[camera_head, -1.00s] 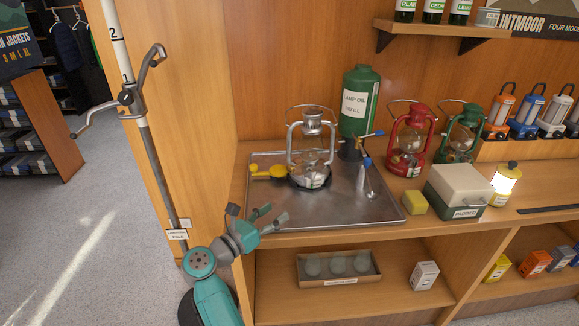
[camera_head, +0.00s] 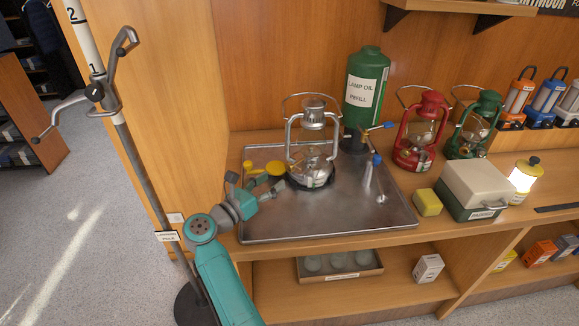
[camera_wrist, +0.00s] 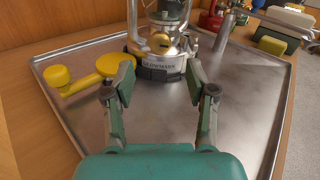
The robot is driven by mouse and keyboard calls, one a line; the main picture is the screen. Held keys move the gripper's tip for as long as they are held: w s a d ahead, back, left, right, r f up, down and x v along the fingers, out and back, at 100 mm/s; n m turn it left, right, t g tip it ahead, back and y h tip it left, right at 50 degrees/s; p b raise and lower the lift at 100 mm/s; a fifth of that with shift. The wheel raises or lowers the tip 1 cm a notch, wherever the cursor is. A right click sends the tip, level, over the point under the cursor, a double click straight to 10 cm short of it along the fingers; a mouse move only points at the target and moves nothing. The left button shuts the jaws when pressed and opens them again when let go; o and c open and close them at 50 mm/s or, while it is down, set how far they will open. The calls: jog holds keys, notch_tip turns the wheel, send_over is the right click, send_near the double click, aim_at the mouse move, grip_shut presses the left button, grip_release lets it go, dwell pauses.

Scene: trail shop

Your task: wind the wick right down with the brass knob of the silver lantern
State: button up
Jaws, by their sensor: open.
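The silver lantern (camera_head: 312,150) stands upright on a metal tray (camera_head: 340,222) on the wooden counter. In the wrist view the lantern (camera_wrist: 166,50) is straight ahead at the top of the picture, its top cut off. A round brass-coloured knob (camera_wrist: 160,42) faces me low on its front, above the name label. My gripper (camera_head: 258,188) is at the tray's left front edge, short of the lantern. In the wrist view my gripper (camera_wrist: 166,90) is open and empty, its fingers on either side below the lantern base, apart from the knob.
A yellow piece with a disc and a smaller knob (camera_wrist: 90,72) lies left of the lantern, close to my left finger. Red (camera_head: 420,135) and green lanterns (camera_head: 478,130) are further right. The tray's front is clear.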

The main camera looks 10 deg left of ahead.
aim_at(288, 169)
jog(key=x, duration=0.8)
jog(key=shift+w+d, duration=0.15)
grip_shut()
